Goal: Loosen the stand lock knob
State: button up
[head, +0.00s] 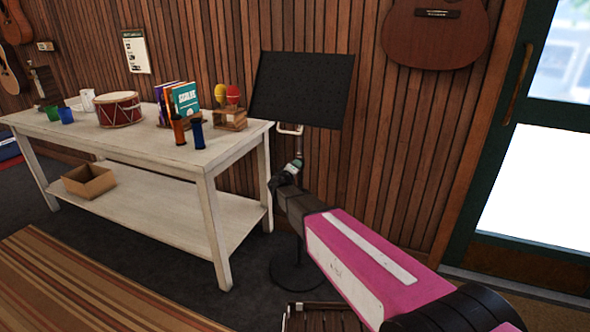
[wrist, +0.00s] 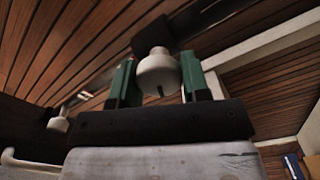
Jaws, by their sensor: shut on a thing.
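The music stand has a black desk (head: 300,90), a thin pole and a round dark base (head: 296,266). In the head view my gripper (head: 287,174) is at the pole, below the desk. In the wrist view its two green fingers (wrist: 157,80) are shut on a rounded white knob (wrist: 157,72) with a dark slot or mark on it. A second, smaller white knob (wrist: 58,124) is at the left of the wrist view, apart from my fingers. The gripped knob is mostly hidden by my gripper in the head view.

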jog(key=n, duration=0.7)
jog(key=shift+f, duration=0.15)
dwell(0.4)
jog(key=o, duration=0.9)
jog(key=shift+s+a, duration=0.1)
jog(key=v, duration=1)
jog(key=shift+s+a, duration=0.1)
jog(key=shift+s, duration=0.2)
